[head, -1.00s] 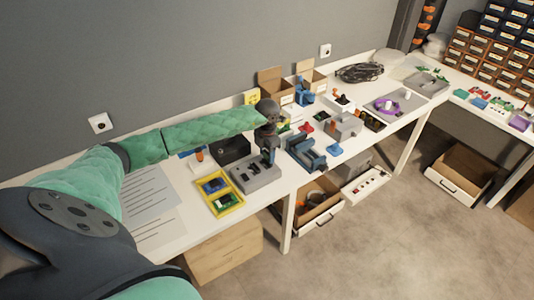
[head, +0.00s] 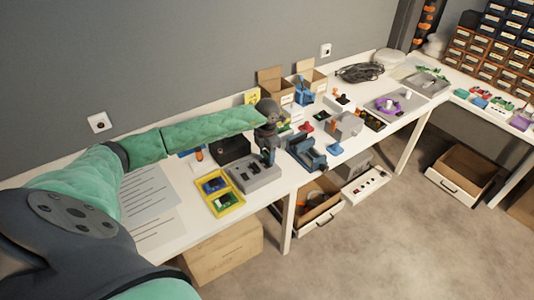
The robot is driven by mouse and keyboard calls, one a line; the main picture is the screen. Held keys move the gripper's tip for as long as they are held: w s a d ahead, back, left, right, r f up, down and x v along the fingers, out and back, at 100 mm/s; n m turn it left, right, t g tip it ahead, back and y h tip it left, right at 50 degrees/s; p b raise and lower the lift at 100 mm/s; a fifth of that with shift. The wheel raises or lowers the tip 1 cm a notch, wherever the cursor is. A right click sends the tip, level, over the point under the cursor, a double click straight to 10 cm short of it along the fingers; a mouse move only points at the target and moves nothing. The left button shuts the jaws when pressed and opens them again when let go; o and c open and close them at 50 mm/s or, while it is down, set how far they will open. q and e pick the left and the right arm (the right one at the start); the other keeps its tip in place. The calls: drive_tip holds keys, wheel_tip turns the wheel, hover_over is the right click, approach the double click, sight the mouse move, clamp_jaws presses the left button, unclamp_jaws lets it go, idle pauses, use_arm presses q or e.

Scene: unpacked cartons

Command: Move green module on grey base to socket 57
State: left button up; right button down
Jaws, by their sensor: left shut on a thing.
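My left gripper (head: 269,158) points down over the grey block with dark sockets (head: 262,181) on the white table. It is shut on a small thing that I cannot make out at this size. Its fingertips are close to the block's top, and I cannot tell whether they touch it. A green board (head: 227,201) lies in a yellow tray (head: 238,207) left of the block, with a blue piece (head: 214,185) in the other compartment. I cannot tell whether a grey base lies under the green board. No socket number is readable. My right gripper is not in view.
A black box (head: 232,149) stands behind the grey block. A blue fixture (head: 307,153) stands close on the right, with a grey machine (head: 345,125) beyond it. Printed sheets (head: 150,195) cover the table at left. Open cartons (head: 271,83) stand along the wall.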

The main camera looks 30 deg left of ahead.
use_arm(q)
drive_tip(key=o, duration=1.3)
